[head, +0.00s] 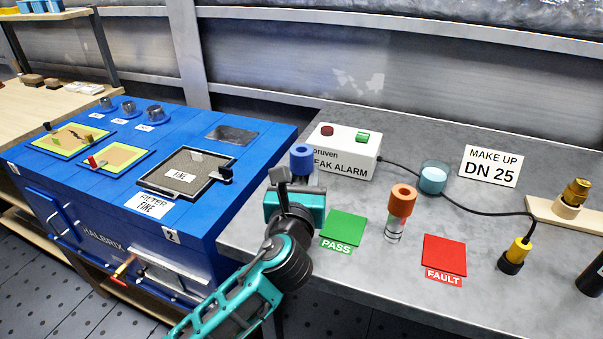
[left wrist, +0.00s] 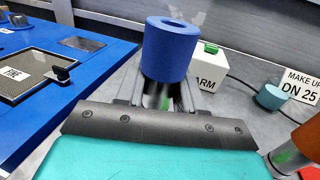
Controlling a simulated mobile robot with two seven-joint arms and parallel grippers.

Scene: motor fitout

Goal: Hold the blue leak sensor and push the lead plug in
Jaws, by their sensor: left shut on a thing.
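The blue leak sensor (head: 301,158) is a blue ring-topped cylinder, upright in my left gripper (head: 291,182), above the bench's left end. In the left wrist view the sensor (left wrist: 166,50) stands between the fingers (left wrist: 155,95), which are shut on its narrower lower part. The lead plug (head: 519,251) is yellow with a black base, on the right of the bench. A black lead (head: 470,209) runs from it to the white leak alarm box (head: 347,153). My right gripper is not in view.
An orange-topped sensor (head: 402,200) stands between the green PASS pad (head: 344,228) and red FAULT pad (head: 444,254). A light-blue cup (head: 433,178), the DN 25 sign (head: 491,166) and a brass fitting (head: 575,193) stand behind. The blue machine (head: 200,220) is left.

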